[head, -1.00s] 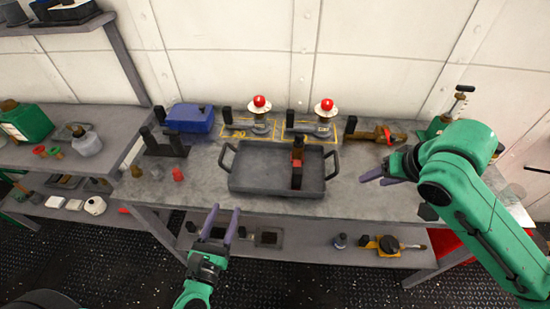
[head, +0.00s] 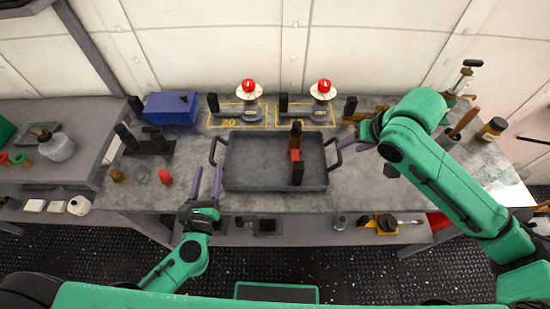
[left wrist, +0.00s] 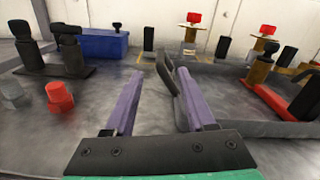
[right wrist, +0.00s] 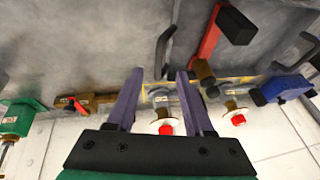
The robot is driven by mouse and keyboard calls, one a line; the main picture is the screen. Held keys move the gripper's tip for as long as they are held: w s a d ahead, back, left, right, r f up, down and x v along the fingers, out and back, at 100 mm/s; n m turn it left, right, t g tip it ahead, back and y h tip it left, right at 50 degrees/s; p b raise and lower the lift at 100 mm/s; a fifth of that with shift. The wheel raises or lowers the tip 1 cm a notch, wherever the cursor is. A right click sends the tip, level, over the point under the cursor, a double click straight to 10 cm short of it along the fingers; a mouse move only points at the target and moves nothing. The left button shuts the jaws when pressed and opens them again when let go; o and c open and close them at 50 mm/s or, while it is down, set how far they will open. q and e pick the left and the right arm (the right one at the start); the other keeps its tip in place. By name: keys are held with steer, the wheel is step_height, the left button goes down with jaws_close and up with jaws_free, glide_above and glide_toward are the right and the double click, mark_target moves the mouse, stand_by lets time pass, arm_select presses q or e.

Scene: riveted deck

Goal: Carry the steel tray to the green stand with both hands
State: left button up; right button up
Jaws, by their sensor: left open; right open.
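The steel tray (head: 258,168) is a dark grey, shallow tray on the workbench, with an upright handle at each end. A red and black tool (head: 296,155) lies inside it. My left gripper (head: 207,168) is open beside the left handle (head: 213,151); in the left wrist view that handle (left wrist: 167,75) stands just past the fingertips. My right gripper (head: 371,131) is open near the right handle (head: 336,153); in the right wrist view a handle (right wrist: 165,50) shows ahead, between the fingertip lines.
Two red-topped devices (head: 248,98) (head: 322,100) stand on yellow-marked spots behind the tray. A blue box (head: 170,108) and a black double-post holder (head: 146,142) stand at the left. A small red piece (head: 165,176) lies near the left gripper. A lower shelf holds tools.

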mark_target(215, 141)
arm_select(q)
steer(key=w, duration=0.9)
steer(key=shift+a, duration=0.15)
arm_select(e)
steer(key=x, duration=0.9)
steer(key=shift+s+d, duration=0.1)
arm_select(q)
steer(key=shift+s+r, duration=0.1)
steer(key=shift+s, duration=0.1)
arm_select(e)
steer(key=shift+s, duration=0.15)
arm_select(q)
steer(key=shift+c, duration=0.6)
arm_select(e)
steer(key=shift+r, duration=0.1)
steer(key=shift+c, duration=0.7)
arm_select(q)
jaws_close()
arm_select(e)
jaws_close()
steer(key=shift+d, duration=0.1)
